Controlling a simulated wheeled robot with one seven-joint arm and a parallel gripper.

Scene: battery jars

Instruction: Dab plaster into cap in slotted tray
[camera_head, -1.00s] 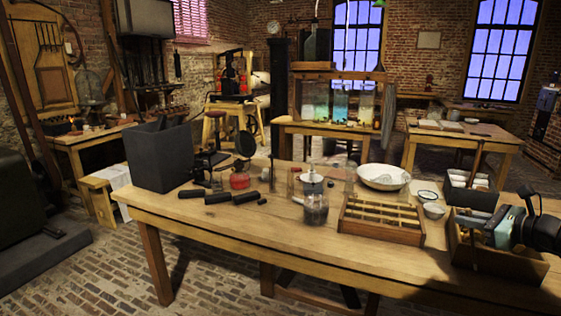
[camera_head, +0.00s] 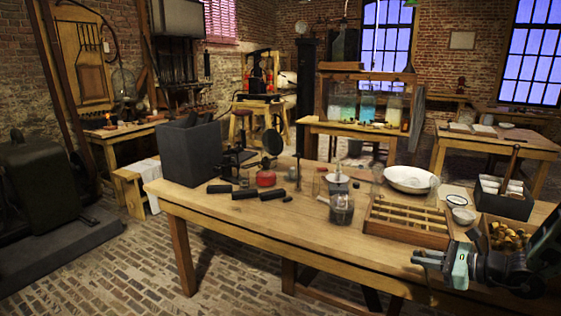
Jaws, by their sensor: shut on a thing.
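The slotted tray (camera_head: 408,237) is a low wooden tray with several slots near the table's front right. No cap can be made out in its slots at this size. A wide white bowl (camera_head: 410,180) stands behind it, and a small pale bowl (camera_head: 463,215) is to its right; I cannot tell which holds plaster. My gripper (camera_head: 424,259) is at the lower right, in front of the tray's right end, pointing left. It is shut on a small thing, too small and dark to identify. My arm hides part of the table's front edge.
An open wooden crate (camera_head: 483,235) with several brass pieces is at the right, partly behind my arm. A dark box (camera_head: 505,203) of white cylinders stands behind it. A glass jar (camera_head: 342,208) stands left of the tray. The table's front left is clear.

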